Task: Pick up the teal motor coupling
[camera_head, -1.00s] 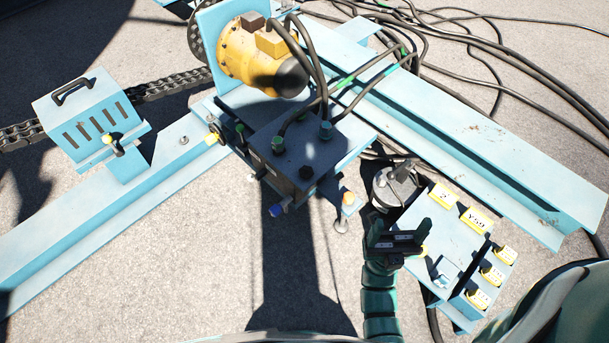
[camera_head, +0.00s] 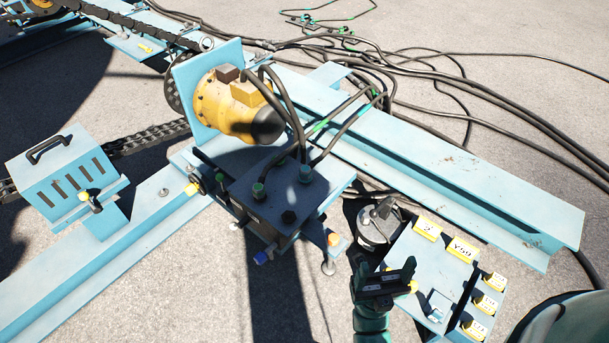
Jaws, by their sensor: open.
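I cannot single out the teal motor coupling for certain. Small teal fittings stand on top of the dark box, one at its left (camera_head: 258,190) and one at its back right (camera_head: 305,173), both at the ends of black cables. The yellow motor (camera_head: 232,105) sits behind the box against a light-blue plate. My gripper (camera_head: 387,274) is dark, on a teal arm at the lower middle right. It is open, with its two fingers apart and nothing visible between them. It is to the right of and nearer than the box, beside the light-blue control panel.
The control panel (camera_head: 432,262) carries yellow labels and switches. A round grey-black device (camera_head: 379,222) stands just behind my gripper. A long light-blue beam (camera_head: 450,170) crosses behind. Black cables (camera_head: 480,90) lie at the back right. A slotted blue box (camera_head: 65,175) stands left. Pavement at lower middle is clear.

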